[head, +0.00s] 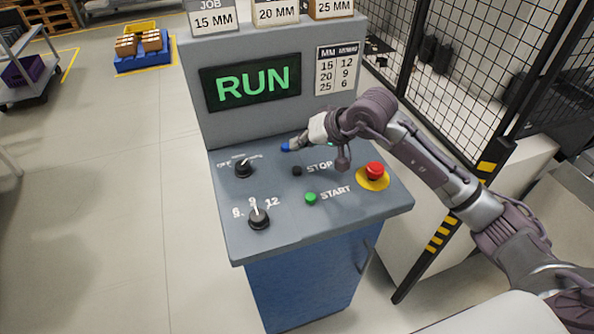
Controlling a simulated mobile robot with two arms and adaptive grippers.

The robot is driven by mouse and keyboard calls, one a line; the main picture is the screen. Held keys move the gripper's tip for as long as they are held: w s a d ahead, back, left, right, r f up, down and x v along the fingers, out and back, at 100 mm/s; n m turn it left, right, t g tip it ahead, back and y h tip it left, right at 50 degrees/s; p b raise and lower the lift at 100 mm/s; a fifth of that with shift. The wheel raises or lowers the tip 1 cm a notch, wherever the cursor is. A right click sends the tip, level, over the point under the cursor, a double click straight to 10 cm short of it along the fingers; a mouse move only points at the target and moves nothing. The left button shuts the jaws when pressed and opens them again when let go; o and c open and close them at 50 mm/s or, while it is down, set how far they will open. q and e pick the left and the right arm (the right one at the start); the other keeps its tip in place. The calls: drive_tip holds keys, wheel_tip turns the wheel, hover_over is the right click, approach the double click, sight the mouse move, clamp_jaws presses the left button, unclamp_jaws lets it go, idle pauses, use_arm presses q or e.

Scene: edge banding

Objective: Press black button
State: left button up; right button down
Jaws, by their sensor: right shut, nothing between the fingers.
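The black button (297,171) sits on the sloped grey panel, left of the word STOP. My right arm reaches in from the right, and its gripper (294,146) is shut and empty over the panel. The fingertips are close to a blue button (286,148), above and a little left of the black button in the picture. I cannot tell whether they touch the blue button. The black button is uncovered. The screen (250,81) reads RUN in green. My left gripper is not in view.
A green START button (311,198), a red emergency button (374,170) on a yellow base and two black knobs (243,169) (259,218) share the panel. A mesh fence (450,80) stands at the right. Open floor lies to the left.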

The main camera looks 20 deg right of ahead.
sight(299, 170)
wheel_tip(299, 170, down, 4)
drive_tip(key=b, duration=0.3)
drive_tip(key=shift+f, duration=0.15)
drive_tip(key=shift+f+b, duration=0.3)
drive_tip(key=shift+r, duration=0.1)
idle(0.8)
drive_tip(key=shift+f+b, duration=0.45)
drive_tip(key=shift+b, duration=0.3)
drive_tip(key=shift+f+b, duration=0.5)
drive_tip(key=shift+b, duration=0.25)
idle(0.5)
idle(0.3)
drive_tip(key=shift+r, duration=0.95)
